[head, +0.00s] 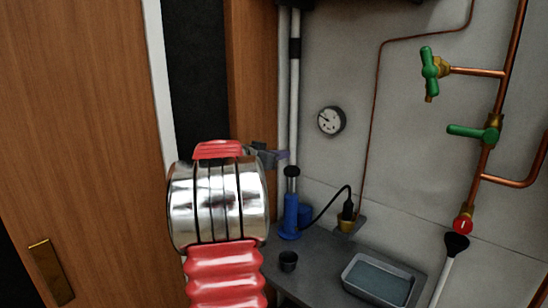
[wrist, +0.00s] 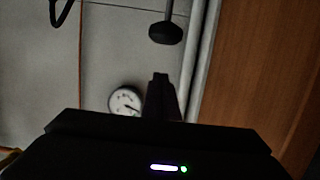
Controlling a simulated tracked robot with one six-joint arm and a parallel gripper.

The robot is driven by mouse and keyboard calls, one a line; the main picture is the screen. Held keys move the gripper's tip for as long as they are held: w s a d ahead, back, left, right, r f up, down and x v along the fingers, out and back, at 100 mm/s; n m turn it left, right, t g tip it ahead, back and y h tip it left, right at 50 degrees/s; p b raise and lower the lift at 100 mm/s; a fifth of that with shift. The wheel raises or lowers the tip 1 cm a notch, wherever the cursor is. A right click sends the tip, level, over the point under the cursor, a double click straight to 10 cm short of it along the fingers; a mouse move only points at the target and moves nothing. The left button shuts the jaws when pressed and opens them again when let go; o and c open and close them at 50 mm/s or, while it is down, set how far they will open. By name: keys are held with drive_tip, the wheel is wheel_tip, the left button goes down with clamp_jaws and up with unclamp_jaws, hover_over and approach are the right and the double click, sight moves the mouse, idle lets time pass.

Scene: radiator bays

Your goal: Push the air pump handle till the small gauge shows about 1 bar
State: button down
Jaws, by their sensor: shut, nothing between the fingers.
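A blue air pump (head: 290,215) stands upright on the grey shelf, with a black handle knob (head: 291,171) on a short rod above its body. The knob also shows in the wrist view (wrist: 165,32), apart from the fingertips. My gripper (head: 281,155) is shut and empty, just above and slightly left of the handle in the head view; it also shows in the wrist view (wrist: 161,78). The small round gauge (head: 331,120) is on the wall, its needle pointing to the upper left; its numbers are too small to read. It also appears in the wrist view (wrist: 125,101).
A black hose (head: 328,203) runs from the pump to a brass fitting (head: 347,223). A dark cup (head: 288,261) and grey tray (head: 378,281) are on the shelf (head: 320,258). White pipes (head: 295,100) rise behind the pump. Copper pipes with green valves (head: 430,70) are right.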

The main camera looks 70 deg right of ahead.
sight(292, 172)
drive_tip(key=f, duration=0.1)
drive_tip(key=d+f, duration=0.1)
drive_tip(key=f, duration=0.1)
drive_tip(key=s+d+f, duration=0.1)
drive_tip(key=shift+d+f, duration=0.15)
drive_tip(key=shift+f, duration=0.15)
